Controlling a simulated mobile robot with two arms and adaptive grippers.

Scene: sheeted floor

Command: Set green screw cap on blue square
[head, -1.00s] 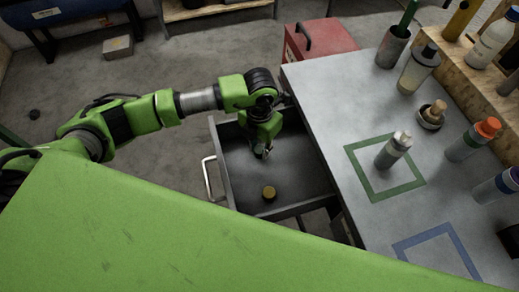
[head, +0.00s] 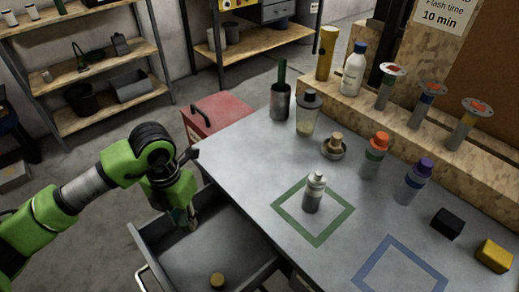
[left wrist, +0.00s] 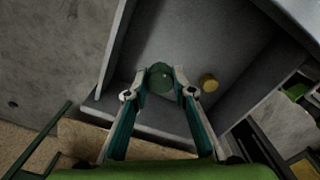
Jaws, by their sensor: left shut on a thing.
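The green screw cap (left wrist: 160,77) is between the two fingertips of my left gripper (left wrist: 161,86) in the left wrist view. The gripper is shut on it. In the head view my left gripper (head: 190,218) points down inside or just above the open drawer; the cap is hard to make out there. The blue square (head: 371,262) is an outline on the grey tabletop at the lower right, and no object stands inside the part that shows. Its lower part is cut off by the frame. My right gripper is not in view.
The open drawer (head: 144,240) also holds a yellowish cap (head: 217,280). On the table, a grey-white bottle (head: 314,195) stands inside a green square (head: 283,222). Orange-capped (head: 375,155) and purple-capped (head: 414,182) bottles, a black block (head: 446,223) and a yellow block (head: 494,256) stand to the right.

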